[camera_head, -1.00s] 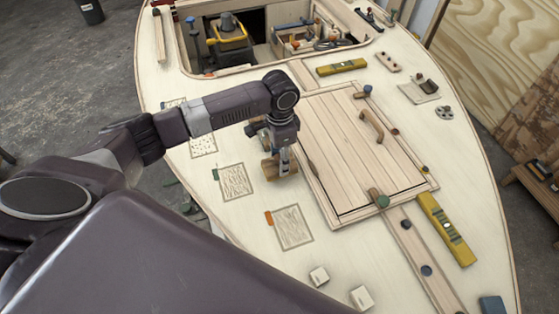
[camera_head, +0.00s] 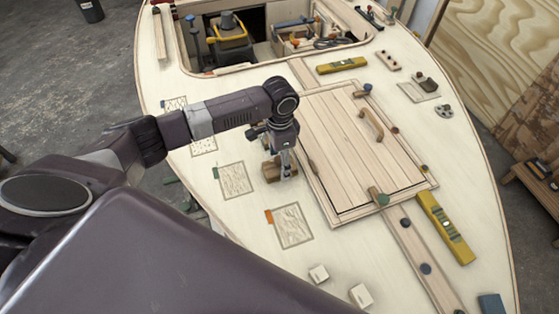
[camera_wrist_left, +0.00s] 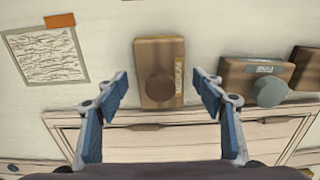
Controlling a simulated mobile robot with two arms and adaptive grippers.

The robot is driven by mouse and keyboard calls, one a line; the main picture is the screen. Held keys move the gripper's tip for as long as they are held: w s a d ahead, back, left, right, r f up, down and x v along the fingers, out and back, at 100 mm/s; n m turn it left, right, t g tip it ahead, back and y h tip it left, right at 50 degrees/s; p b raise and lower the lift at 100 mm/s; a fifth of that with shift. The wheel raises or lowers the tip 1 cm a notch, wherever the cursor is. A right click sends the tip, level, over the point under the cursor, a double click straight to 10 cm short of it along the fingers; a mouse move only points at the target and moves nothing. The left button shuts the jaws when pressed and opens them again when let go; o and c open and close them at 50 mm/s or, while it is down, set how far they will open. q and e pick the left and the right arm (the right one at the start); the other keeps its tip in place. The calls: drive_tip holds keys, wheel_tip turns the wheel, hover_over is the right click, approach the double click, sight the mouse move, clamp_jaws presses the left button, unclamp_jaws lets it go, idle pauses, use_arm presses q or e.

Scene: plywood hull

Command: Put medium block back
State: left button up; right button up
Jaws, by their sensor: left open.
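A brown wooden block (camera_head: 270,173) with a dark round knob sits on the pale deck, just left of the planked hatch (camera_head: 352,145). In the left wrist view the block (camera_wrist_left: 173,46) lies ahead between my open fingers, with a gap on both sides. My left gripper (camera_head: 286,172) is at the block's right side in the head view. Two more brown blocks show in the wrist view: one with a grey knob (camera_wrist_left: 236,78) and one cut off at the edge (camera_wrist_left: 305,68). I cannot tell which is medium. My right gripper is not in view.
Sketched panels with an orange tag (camera_head: 291,226) and a green tag (camera_head: 234,180) lie on the deck left of the hatch. Two pale cubes (camera_head: 318,275) (camera_head: 361,296) lie nearer. A yellow level (camera_head: 446,229) lies to the right.

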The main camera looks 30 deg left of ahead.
sight(279, 160)
use_arm(q)
wheel_tip(279, 160, up, 12)
drive_tip(key=b, duration=0.1)
idle(0.4)
idle(0.4)
